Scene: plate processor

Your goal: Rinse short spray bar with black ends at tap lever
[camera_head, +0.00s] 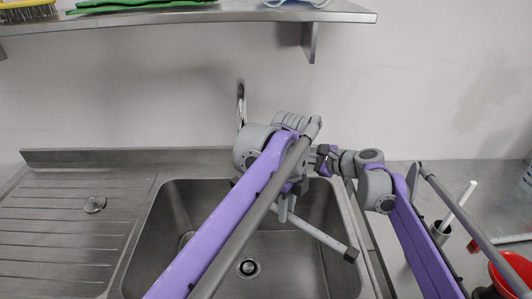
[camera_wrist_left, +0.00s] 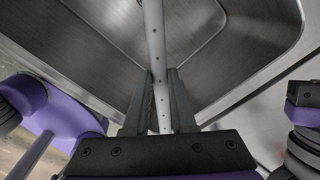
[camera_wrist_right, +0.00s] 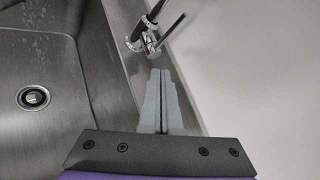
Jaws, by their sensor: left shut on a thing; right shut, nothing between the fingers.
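The spray bar (camera_head: 325,238) is a grey tube with a black end, slanting over the right part of the sink. My left gripper (camera_head: 285,208) is shut on it. In the left wrist view the bar (camera_wrist_left: 155,35), with a row of small holes, runs between the fingers (camera_wrist_left: 160,85); its far end is out of frame there. The tap (camera_head: 240,100) rises behind the sink, its lower part hidden by my left arm. In the right wrist view the tap lever (camera_wrist_right: 172,30) is just ahead of my right gripper (camera_wrist_right: 161,75), which is shut and empty, apart from the lever.
The steel sink (camera_head: 150,235) has a round drain (camera_wrist_right: 33,97). Pale drop-like specks show at the upper left of the right wrist view. A shelf (camera_head: 190,17) hangs above.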

